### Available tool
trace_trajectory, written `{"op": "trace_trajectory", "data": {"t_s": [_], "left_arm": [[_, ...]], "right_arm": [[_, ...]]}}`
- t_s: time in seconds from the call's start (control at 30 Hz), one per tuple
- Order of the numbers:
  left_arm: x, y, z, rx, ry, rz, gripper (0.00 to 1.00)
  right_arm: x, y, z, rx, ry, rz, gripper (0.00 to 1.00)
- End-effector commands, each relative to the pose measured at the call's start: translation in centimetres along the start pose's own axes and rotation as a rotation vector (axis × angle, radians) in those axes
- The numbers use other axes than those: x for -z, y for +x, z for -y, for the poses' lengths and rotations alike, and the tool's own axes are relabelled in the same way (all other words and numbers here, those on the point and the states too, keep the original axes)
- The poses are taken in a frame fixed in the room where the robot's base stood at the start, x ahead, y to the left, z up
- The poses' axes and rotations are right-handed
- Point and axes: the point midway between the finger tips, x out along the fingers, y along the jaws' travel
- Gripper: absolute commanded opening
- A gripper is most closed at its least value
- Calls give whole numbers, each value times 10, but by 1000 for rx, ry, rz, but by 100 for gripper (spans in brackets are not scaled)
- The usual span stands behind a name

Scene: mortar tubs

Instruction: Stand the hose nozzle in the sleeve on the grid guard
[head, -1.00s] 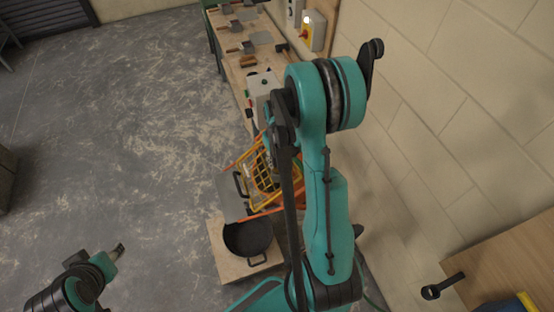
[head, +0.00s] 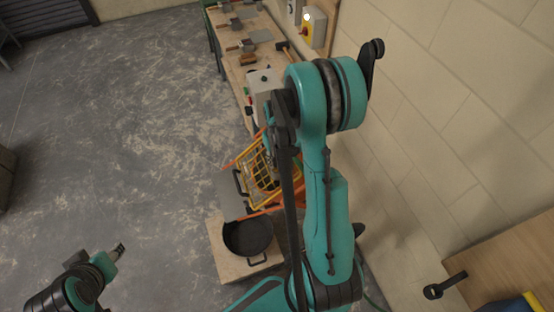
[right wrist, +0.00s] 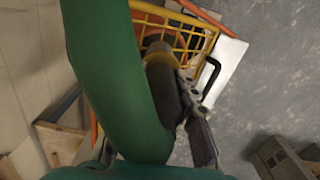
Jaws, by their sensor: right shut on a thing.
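The yellow grid guard (head: 257,161) lies tilted over an orange-rimmed tub beyond the black tub in the head view; it also shows at the top of the right wrist view (right wrist: 203,42). My right gripper (right wrist: 194,108) is shut on the dark hose nozzle (right wrist: 163,88), with the thick green hose (right wrist: 112,75) beside it. The nozzle's front end is at the guard, where a yellow ring shows; I cannot tell whether the ring is the sleeve or part of the nozzle. My right arm hides these fingers in the head view. My left gripper (head: 119,251) is far from the guard, its jaws unclear.
A black tub (head: 248,238) stands on a wooden board (head: 222,262) before the guard. A grey plate with a black handle (head: 229,192) is left of the guard. A bench (head: 232,72) with tools runs along the wall behind.

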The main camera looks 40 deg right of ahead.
Motion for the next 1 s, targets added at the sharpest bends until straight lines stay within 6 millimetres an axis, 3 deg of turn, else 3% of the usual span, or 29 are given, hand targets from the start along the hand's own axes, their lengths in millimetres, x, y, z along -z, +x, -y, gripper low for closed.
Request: {"op": "trace_trajectory", "data": {"t_s": [0.93,0.97,1.0], "left_arm": [[-10,14,0,0,0,0,40],[-10,14,0,0,0,0,40],[-10,14,0,0,0,0,40]], "right_arm": [[0,14,0,0,0,0,0],[0,14,0,0,0,0,30],[0,14,0,0,0,0,41]]}}
